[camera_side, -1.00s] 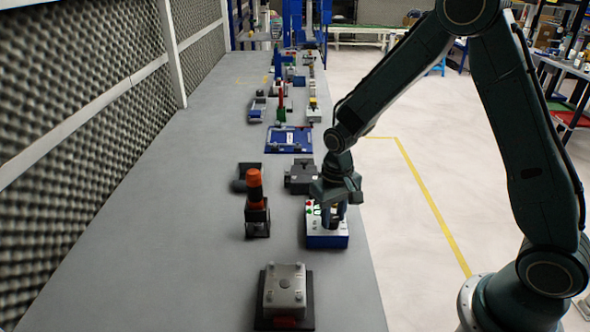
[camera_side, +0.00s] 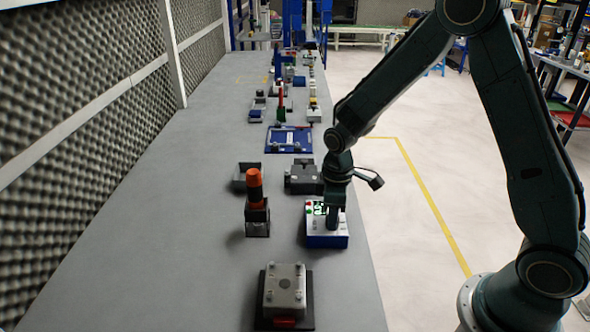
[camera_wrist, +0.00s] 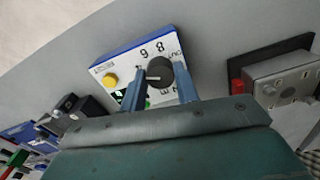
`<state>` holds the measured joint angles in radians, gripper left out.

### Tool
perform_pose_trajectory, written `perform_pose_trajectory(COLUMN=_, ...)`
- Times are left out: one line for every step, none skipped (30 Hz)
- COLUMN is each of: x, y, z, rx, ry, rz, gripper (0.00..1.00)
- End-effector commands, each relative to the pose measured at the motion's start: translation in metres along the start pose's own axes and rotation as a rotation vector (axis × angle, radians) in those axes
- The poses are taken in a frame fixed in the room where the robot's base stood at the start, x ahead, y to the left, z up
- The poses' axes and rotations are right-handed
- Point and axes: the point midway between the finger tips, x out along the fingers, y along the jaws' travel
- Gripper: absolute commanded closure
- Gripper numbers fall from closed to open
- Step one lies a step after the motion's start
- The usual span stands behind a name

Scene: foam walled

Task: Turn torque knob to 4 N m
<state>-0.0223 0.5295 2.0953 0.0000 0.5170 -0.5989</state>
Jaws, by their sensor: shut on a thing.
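The torque knob (camera_wrist: 160,68) is a dark round knob on the white-topped, blue-sided box (camera_side: 322,240). In the wrist view the box's white panel (camera_wrist: 127,64) shows the numerals 6 and 8 above the knob, with other marks partly hidden by my fingers. A light pointer line on the knob points left toward one finger; the numeral it meets is hidden. My gripper (camera_wrist: 158,84) is shut on the knob, one blue-grey finger on each side. In the side view my gripper (camera_side: 332,222) reaches straight down onto the box and hides the knob.
An orange-topped tool (camera_side: 254,190) stands in a dark holder left of the box. A grey block with bolts (camera_side: 285,288) sits in front, and a dark grey fixture (camera_side: 303,176) lies just behind. The bench's right edge runs close beside the box.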

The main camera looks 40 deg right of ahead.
Motion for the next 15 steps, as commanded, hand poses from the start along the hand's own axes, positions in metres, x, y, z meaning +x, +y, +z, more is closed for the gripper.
perform_pose_trajectory(x=-0.0006, y=0.0001, z=-0.0003, rx=-0.019, ry=0.001, rz=0.000, gripper=0.92)
perform_pose_trajectory(x=-0.0006, y=0.0001, z=-0.0003, rx=-0.028, ry=0.001, rz=0.000, gripper=0.92)
perform_pose_trajectory(x=-0.0006, y=0.0001, z=-0.0003, rx=-0.040, ry=0.001, rz=0.000, gripper=0.92)
perform_pose_trajectory(x=-0.0006, y=0.0001, z=-0.0003, rx=-0.047, ry=0.001, rz=0.000, gripper=0.92)
perform_pose_trajectory(x=-0.0006, y=0.0001, z=-0.0003, rx=-0.052, ry=0.001, rz=0.000, gripper=0.92)
perform_pose_trajectory(x=-0.0006, y=0.0001, z=-0.0003, rx=-0.058, ry=0.001, rz=0.000, gripper=0.92)
perform_pose_trajectory(x=-0.0006, y=0.0001, z=-0.0004, rx=-0.061, ry=0.001, rz=0.000, gripper=0.92)
perform_pose_trajectory(x=-0.0006, y=0.0001, z=-0.0004, rx=-0.064, ry=0.001, rz=0.000, gripper=0.92)
perform_pose_trajectory(x=-0.0006, y=0.0001, z=-0.0004, rx=-0.067, ry=0.001, rz=0.000, gripper=0.92)
perform_pose_trajectory(x=-0.0006, y=0.0001, z=-0.0004, rx=-0.068, ry=0.001, rz=0.000, gripper=0.92)
perform_pose_trajectory(x=-0.0006, y=0.0001, z=-0.0004, rx=-0.069, ry=0.001, rz=0.000, gripper=0.92)
perform_pose_trajectory(x=-0.0006, y=0.0001, z=-0.0004, rx=-0.069, ry=0.001, rz=0.000, gripper=0.92)
perform_pose_trajectory(x=-0.0006, y=0.0002, z=-0.0004, rx=-0.069, ry=0.001, rz=0.001, gripper=0.92)
perform_pose_trajectory(x=-0.0006, y=0.0002, z=-0.0004, rx=-0.069, ry=0.001, rz=0.001, gripper=0.92)
perform_pose_trajectory(x=-0.0006, y=0.0002, z=-0.0004, rx=-0.069, ry=0.001, rz=0.001, gripper=0.92)
